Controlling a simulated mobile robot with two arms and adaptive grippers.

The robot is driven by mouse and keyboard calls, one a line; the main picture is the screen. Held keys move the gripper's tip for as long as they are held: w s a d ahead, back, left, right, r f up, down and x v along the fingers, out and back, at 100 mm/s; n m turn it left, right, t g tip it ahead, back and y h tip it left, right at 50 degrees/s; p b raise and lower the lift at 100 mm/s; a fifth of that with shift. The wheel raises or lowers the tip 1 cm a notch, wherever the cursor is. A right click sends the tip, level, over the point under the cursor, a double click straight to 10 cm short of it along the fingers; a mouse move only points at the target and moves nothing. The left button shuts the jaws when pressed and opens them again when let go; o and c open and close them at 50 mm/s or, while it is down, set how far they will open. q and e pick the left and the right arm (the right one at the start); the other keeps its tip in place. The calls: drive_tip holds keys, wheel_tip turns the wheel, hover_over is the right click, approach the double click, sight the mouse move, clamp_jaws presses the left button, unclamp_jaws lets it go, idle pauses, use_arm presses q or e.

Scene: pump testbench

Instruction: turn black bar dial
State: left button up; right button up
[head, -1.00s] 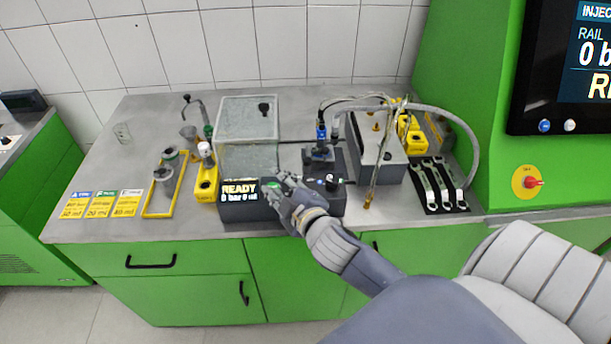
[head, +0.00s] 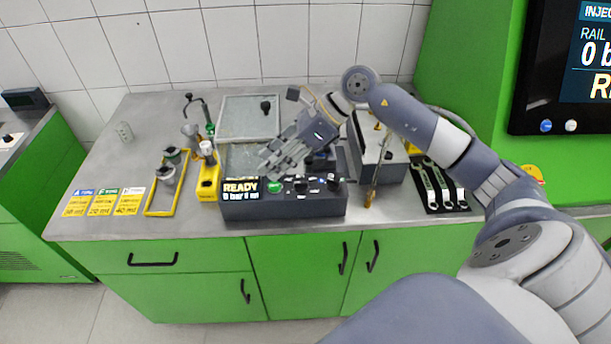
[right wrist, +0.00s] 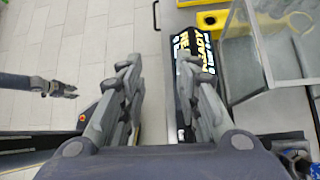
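The black control box (head: 285,208) stands at the bench's front edge with a lit READY display (head: 240,188) and a green button (head: 274,187). To the right of that button are two small black knobs, a left one (head: 300,186) and a right one (head: 333,184); I cannot tell which is the bar dial. My right gripper (head: 272,163) is above and behind the box's front panel, apart from the knobs. In the right wrist view its fingers (right wrist: 157,70) are spread and empty, and the right-hand finger hides part of the panel. My left gripper (right wrist: 66,91) shows small there, over the floor.
A clear-lidded chamber (head: 248,118) stands behind the box. A grey unit (head: 388,165) with a hose and a wrench mat (head: 432,206) are to the right. Yellow holders (head: 207,182) and label cards (head: 103,202) are to the left. The front bench strip is clear.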

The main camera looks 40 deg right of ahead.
sight(302, 182)
drive_tip(key=s+d+g+h, duration=0.15)
drive_tip(key=d+h, duration=0.25)
drive_tip(key=d, duration=0.7)
drive_tip(key=shift+n, duration=0.3)
drive_tip(key=p+x, duration=0.1)
drive_tip(key=x, duration=0.2)
drive_tip(key=p+x, duration=0.2)
drive_tip(key=x, duration=0.1)
drive_tip(key=p+x, duration=0.1)
drive_tip(key=x, duration=0.3)
drive_tip(key=shift+s+d+f, duration=0.15)
drive_tip(key=shift+s+d, duration=0.1)
drive_tip(key=shift+s, duration=0.05)
drive_tip(key=shift+a+f+h, duration=0.1)
drive_tip(key=shift+f+h, duration=0.2)
drive_tip(key=shift+f, duration=0.2)
drive_tip(key=shift+c, duration=0.2)
clamp_jaws()
